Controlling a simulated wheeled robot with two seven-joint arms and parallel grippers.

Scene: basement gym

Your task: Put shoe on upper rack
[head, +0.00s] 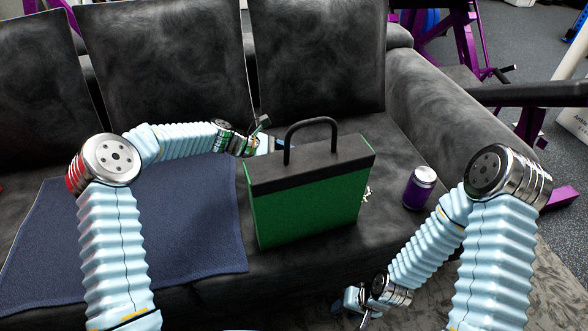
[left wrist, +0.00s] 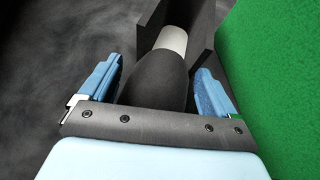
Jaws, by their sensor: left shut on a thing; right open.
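My left gripper (head: 264,144) reaches over the sofa seat, with its tip partly hidden behind a green case. In the left wrist view its fingers (left wrist: 160,90) are on either side of a dark rounded thing (left wrist: 155,82) with a pale grey part beyond it. It is shut on this thing; I cannot tell for sure whether it is the shoe. My right gripper (head: 357,308) is open and empty, low in front of the sofa. No shoe can be made out in the head view, and no upper rack is recognisable.
The green case (head: 308,200) with a black top and handle stands upright on the dark sofa (head: 165,60); its green side also shows in the left wrist view (left wrist: 275,80). A purple can (head: 419,188) stands to its right. A blue towel (head: 185,225) covers the left seat.

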